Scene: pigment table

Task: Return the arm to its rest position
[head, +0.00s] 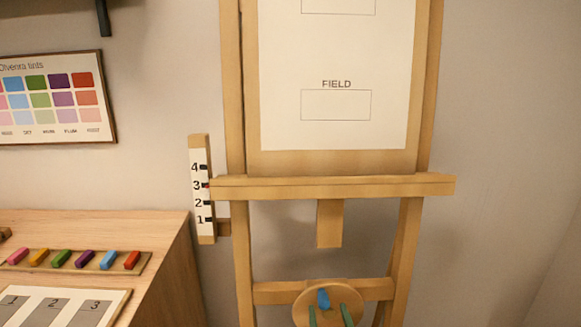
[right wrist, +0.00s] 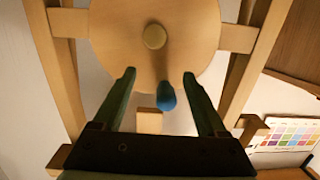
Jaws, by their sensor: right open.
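My right gripper (head: 328,310) is low in front of the easel, at the bottom of the head view. Its green fingers are apart. In the right wrist view the open fingers (right wrist: 159,74) stand either side of a blue-ended handle (right wrist: 167,97), with a gap to each; it looks closer to the right finger. The handle belongs to a round wooden disc (right wrist: 195,25) with a pale central knob (right wrist: 155,37). In the head view the disc (head: 300,308) and blue end (head: 323,298) show at the easel's foot. My left gripper is not in view.
The easel ledge (head: 400,186) crosses above the gripper, under a sheet (head: 290,60) marked FIELD. A numbered scale (head: 200,225) stands at its left, with a red mark near 3. A wooden table (head: 165,250) at left holds several colour sticks (head: 85,260) and a numbered card (head: 122,298).

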